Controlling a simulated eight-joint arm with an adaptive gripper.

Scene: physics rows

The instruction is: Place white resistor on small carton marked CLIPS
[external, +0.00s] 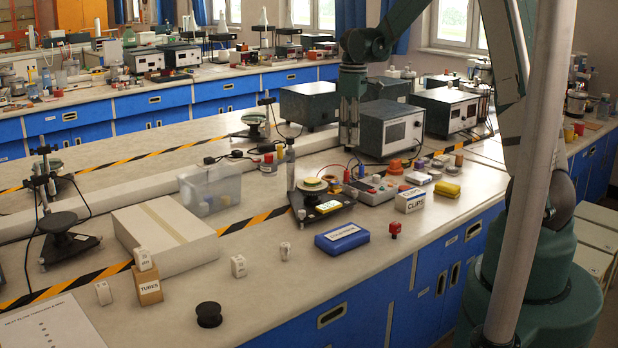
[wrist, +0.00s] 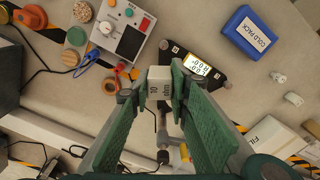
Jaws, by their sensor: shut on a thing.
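My gripper (wrist: 158,92) is shut on a white resistor (wrist: 159,82), a small block with "10" and "ohm" lettering, in the wrist view. In the external view my gripper (external: 349,140) hangs pointing down above the bench, left of the grey instrument; the held resistor cannot be made out there. The small white carton marked CLIPS (external: 409,201) stands on the bench to the right of and lower in the picture than my gripper. I do not see it in the wrist view.
A black stand with a lit display (external: 327,208), a meter box (external: 370,190) and a blue cold pack (external: 342,238) lie near the carton. A red knobbed piece (external: 395,229) is before it. Other white blocks (external: 238,266) stand further left. A grey instrument (external: 391,131) is behind.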

